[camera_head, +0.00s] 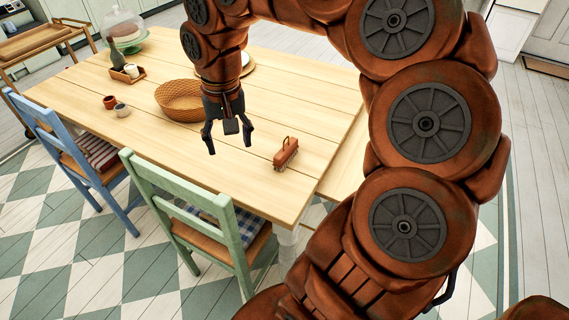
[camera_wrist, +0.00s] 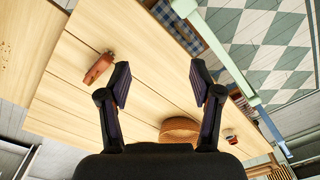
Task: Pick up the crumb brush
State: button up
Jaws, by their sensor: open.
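The crumb brush (camera_head: 286,153) is a small reddish-brown block with a raised handle and lies on the wooden table near its right front corner. My gripper (camera_head: 229,143) hangs above the table to the left of the brush, apart from it. Its two dark fingers are spread and hold nothing. In the wrist view the brush (camera_wrist: 98,68) lies to the left of the open fingers (camera_wrist: 158,75), outside the gap between them. Bare tabletop shows between the fingers.
A wicker basket (camera_head: 181,101) stands left of my gripper. Two small cups (camera_head: 116,107), a wooden caddy (camera_head: 127,74) and a glass-domed cake stand (camera_head: 124,30) stand farther left. A plate is partly hidden behind my arm. Green (camera_head: 190,208) and blue chairs line the front edge. Tabletop around the brush is clear.

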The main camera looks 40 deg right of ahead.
jog(key=w+d+f+m+b, duration=0.2)
jog(key=w+d+f+m, duration=0.1)
jog(key=d, duration=0.3)
jog(key=w+d+f+m+b, duration=0.2)
jog(key=d+f, duration=0.2)
jog(key=d, duration=0.3)
jog(key=m+b, duration=0.2)
jog(key=m, duration=0.3)
send_over(290, 143)
jog(key=f, duration=0.5)
jog(key=shift+a+f, duration=0.2)
jog(key=shift+a, duration=0.15)
jog(key=shift+d+f, duration=0.25)
jog(key=shift+f, duration=3.75)
grip_shut()
jog(key=shift+r, duration=0.15)
